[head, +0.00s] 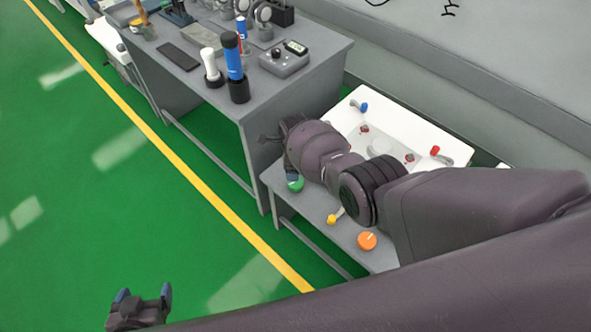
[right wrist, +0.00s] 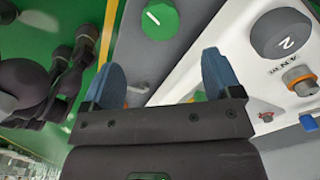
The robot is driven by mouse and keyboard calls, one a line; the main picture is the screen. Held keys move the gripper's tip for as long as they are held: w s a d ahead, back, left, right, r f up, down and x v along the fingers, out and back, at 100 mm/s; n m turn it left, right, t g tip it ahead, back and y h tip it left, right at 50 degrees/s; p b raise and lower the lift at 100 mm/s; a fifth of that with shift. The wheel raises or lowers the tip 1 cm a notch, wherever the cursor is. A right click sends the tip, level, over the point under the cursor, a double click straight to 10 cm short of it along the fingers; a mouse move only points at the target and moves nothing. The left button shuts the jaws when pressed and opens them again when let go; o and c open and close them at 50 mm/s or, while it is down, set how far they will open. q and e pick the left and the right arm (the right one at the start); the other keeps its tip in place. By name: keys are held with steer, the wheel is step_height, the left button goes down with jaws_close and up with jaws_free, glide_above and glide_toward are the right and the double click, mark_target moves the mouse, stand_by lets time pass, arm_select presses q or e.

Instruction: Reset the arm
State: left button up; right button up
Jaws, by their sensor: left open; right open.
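My left gripper (head: 143,296) is at the lower left of the head view. Its two blue fingertips are apart and empty, with green floor around it. My right arm reaches from the right over the low bench in the head view, and its own wrist mostly hides its gripper. In the right wrist view my right gripper (right wrist: 165,72) is open, its two blue fingers apart with nothing held between them. The green knob (head: 296,185) is beside this gripper; it also shows beyond the fingers in the right wrist view (right wrist: 160,18).
A grey desk (head: 213,97) with a blue-black flashlight (head: 234,62) stands behind. The green floor (head: 75,190) at left is clear.

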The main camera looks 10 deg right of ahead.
steer(key=shift+r, duration=0.25)
stand_by(0.5)
steer(key=w+a+r+n+t+y, duration=0.1)
steer(key=w+r+n+t, duration=0.5)
steer(key=w+r+n, duration=0.5)
steer(key=s+d+r+n+t, duration=0.3)
steer(key=d+r+n+t, duration=0.25)
steer(key=n, duration=0.25)
steer(key=s+d+r+n+t, duration=0.1)
steer(key=s+d+n+t, duration=0.15)
steer(key=s, duration=0.75)
steer(key=s+d+n+t, duration=0.15)
steer(key=s+d, duration=0.25)
steer(key=s, duration=0.6)
steer(key=s+d+f+g, duration=0.1)
steer(key=s+f, duration=0.1)
steer(key=s, duration=0.4)
steer(key=s+d+f+g, duration=0.1)
steer(key=s+f+g, duration=0.1)
steer(key=s, duration=0.5)
steer(key=s+d+f+g+h, duration=0.1)
steer(key=s+f, duration=0.3)
steer(key=s, duration=0.3)
steer(key=shift+d+f, duration=0.15)
steer(key=shift+d, duration=0.15)
